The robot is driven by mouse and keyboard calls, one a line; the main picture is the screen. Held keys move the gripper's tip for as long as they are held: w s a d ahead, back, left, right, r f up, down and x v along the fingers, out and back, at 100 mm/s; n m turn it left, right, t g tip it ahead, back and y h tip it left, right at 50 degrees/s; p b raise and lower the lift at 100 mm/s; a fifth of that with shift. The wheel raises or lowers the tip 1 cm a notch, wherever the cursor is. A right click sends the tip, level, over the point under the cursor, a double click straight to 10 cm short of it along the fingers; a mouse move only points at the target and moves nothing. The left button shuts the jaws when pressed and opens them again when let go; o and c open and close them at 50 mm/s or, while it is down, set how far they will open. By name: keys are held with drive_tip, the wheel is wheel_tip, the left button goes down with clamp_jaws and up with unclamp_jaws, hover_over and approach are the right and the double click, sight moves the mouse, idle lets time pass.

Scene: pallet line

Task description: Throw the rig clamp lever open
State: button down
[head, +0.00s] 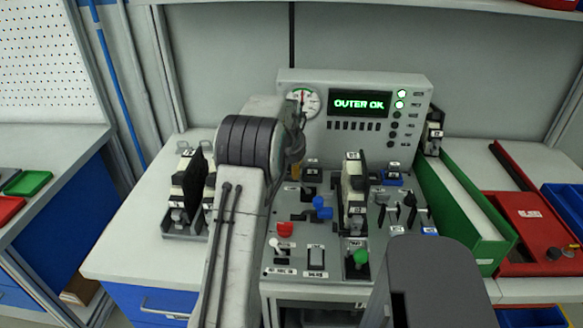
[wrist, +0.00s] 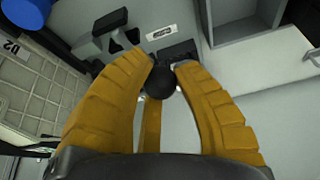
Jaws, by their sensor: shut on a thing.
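My gripper (wrist: 167,72) is shut on a round black knob (wrist: 160,83), which sits between its yellow fingers in the wrist view. I take the knob to be the end of the rig clamp lever; the lever's shaft and its angle are hidden. In the head view only a bit of a yellow finger of my gripper (head: 296,172) shows beside my arm, above the grey rig panel (head: 290,262). My arm covers the knob and the left back of the panel there.
The rig's screen (head: 358,104) reads "OUTER OK". A module (head: 354,200) stands upright on the panel, with a blue knob (head: 321,208), red knob (head: 285,229) and green knob (head: 361,257) nearby. A second fixture (head: 184,218) stands left; a green bin (head: 455,200) stands right.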

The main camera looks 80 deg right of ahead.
drive_tip(key=shift+w+r, duration=0.1)
drive_tip(key=shift+w, duration=0.05)
drive_tip(key=c, duration=1.2)
unclamp_jaws()
drive_tip(key=shift+w, duration=0.15)
drive_tip(key=o, duration=0.3)
drive_tip(key=v, duration=1.2)
drive_tip(key=shift+a, duration=0.1)
